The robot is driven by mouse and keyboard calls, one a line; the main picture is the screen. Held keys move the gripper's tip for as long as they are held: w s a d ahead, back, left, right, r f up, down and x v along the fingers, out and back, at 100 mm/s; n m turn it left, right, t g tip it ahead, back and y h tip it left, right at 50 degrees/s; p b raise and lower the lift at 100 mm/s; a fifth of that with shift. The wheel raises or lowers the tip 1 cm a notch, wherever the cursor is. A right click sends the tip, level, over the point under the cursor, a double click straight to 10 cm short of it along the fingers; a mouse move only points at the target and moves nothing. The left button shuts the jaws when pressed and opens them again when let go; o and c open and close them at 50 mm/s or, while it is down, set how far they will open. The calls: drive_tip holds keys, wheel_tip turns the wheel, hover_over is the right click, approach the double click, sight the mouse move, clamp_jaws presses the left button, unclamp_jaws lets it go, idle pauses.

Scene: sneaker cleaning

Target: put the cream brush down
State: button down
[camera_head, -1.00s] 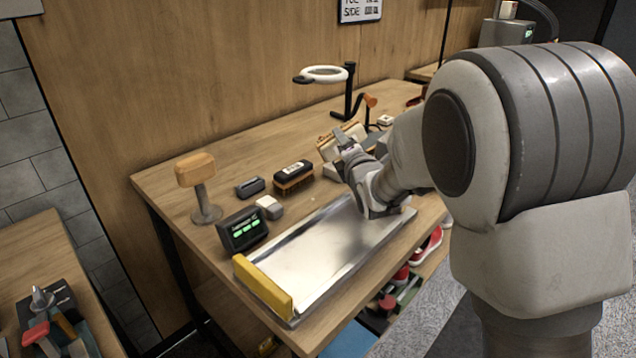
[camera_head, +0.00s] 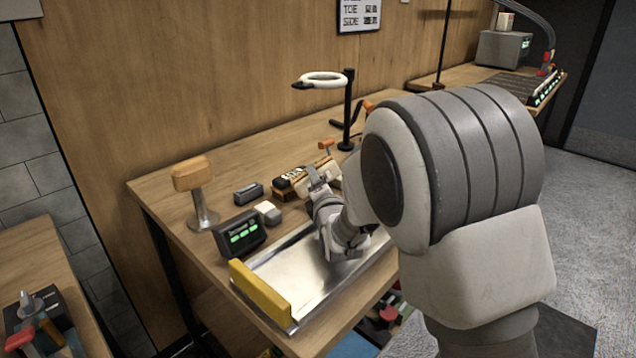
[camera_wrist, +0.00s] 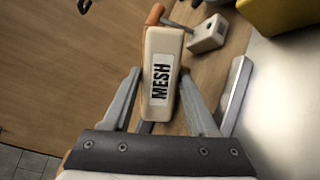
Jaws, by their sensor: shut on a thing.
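The cream brush, a pale block with a black-on-white MESH label, is between my gripper's fingers in the wrist view (camera_wrist: 160,80). In the head view, the cream brush (camera_head: 331,171) shows partly behind my gripper (camera_head: 318,175), above the workbench behind the metal tray. My gripper (camera_wrist: 158,92) is shut on its sides. The brush's bristles are not visible, and I cannot tell whether it touches the bench.
A dark brush (camera_head: 284,184) sits close left of my gripper, partly hidden. A metal tray (camera_head: 285,272) with a yellow front bar (camera_head: 260,290) lies in front. A display box (camera_head: 240,232), small pale block (camera_head: 267,212), padded stand (camera_head: 193,175) and ring lamp (camera_head: 323,79) stand around.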

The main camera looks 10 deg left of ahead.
drive_tip(key=shift+f+b, duration=0.4)
drive_tip(key=shift+b, duration=0.05)
drive_tip(key=shift+f, duration=0.2)
drive_tip(key=shift+c, duration=0.9)
unclamp_jaws()
drive_tip(key=shift+d+f, duration=0.1)
drive_tip(key=shift+f, duration=0.05)
